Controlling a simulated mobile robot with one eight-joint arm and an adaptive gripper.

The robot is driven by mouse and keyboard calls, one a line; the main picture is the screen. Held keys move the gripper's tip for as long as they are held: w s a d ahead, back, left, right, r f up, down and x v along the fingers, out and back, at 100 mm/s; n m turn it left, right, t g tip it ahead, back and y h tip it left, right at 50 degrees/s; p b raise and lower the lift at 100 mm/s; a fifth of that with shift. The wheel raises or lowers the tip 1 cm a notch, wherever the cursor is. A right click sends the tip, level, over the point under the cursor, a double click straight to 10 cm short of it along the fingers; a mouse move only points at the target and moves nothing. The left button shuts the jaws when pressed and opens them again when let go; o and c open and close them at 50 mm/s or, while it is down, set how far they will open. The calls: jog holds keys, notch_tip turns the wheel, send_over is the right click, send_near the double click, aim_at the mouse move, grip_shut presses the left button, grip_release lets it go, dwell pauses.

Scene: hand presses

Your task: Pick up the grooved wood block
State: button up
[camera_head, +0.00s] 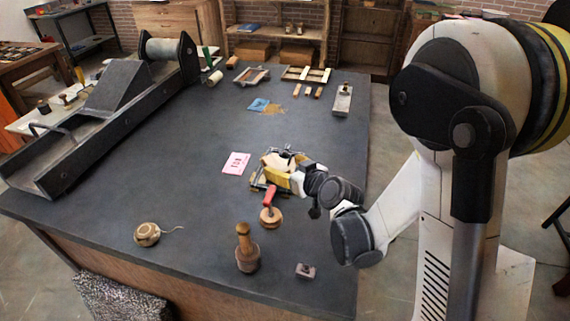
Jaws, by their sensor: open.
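My gripper (278,163) is at the middle right of the dark table, low over a pale wooden piece. It is open, and its fingers partly cover that piece. The wooden piece (268,181) shows tan edges beside and below the gripper. I cannot make out grooves on it at this size, nor tell whether the fingers touch it. A small dark block with a knob (305,271) lies near the table's front edge.
The table (190,190) holds a pink card (236,163), a red-handled round tool (269,210), a wooden-handled tool (246,253) and a string ball (147,235). A large press (110,115) fills the left side. Wooden pieces (306,75) lie at the back. The table's centre left is clear.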

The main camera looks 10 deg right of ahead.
aim_at(271, 161)
jog(key=shift+w+f, duration=0.25)
jog(key=shift+f, duration=0.05)
jog(key=b+x, duration=0.1)
jog(key=x, duration=0.2)
jog(key=a+b+x, duration=0.1)
jog(key=x, duration=0.3)
jog(key=shift+s+b, duration=0.1)
jog(key=shift+b, duration=0.3)
jog(key=shift+s, duration=0.1)
jog(key=shift+c, duration=0.9)
jog(key=c, duration=1.3)
jog(key=shift+r, duration=0.2)
